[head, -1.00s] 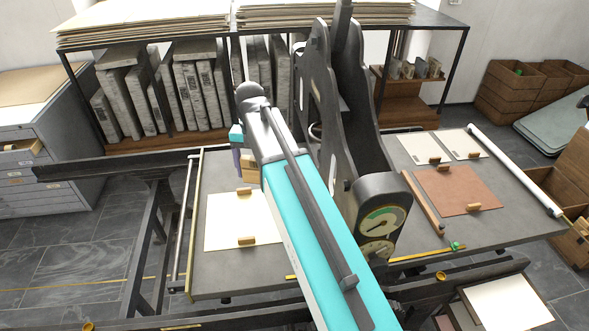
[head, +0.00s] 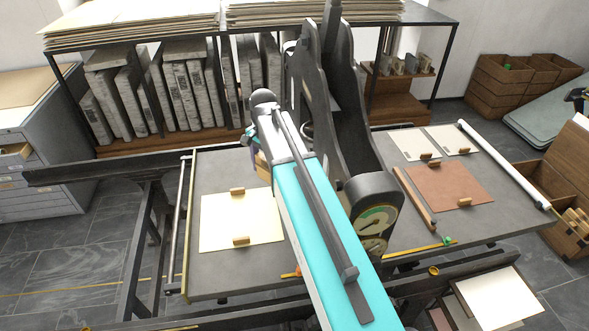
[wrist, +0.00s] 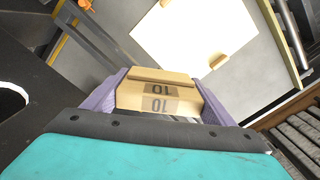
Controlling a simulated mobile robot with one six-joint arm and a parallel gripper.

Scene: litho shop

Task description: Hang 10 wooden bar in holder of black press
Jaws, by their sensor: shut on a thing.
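In the wrist view my gripper (wrist: 160,95) is shut on a wooden bar (wrist: 158,88) marked "10", with a purple finger on each side of it. In the head view my arm hides most of the gripper, and only a sliver of the wooden bar (head: 263,167) shows beside it. The black press (head: 340,120) stands just right of my gripper, with a dial at its front. It shows at the left of the wrist view (wrist: 30,125). I cannot make out the bar holder in these frames.
The press bed (head: 215,265) carries a cream sheet (head: 232,220) with two small wooden blocks. Right of the press lie a brown sheet (head: 450,185), a wooden stick (head: 415,198) and a white roller (head: 500,162). A rack (head: 150,135) of grey slabs stands behind.

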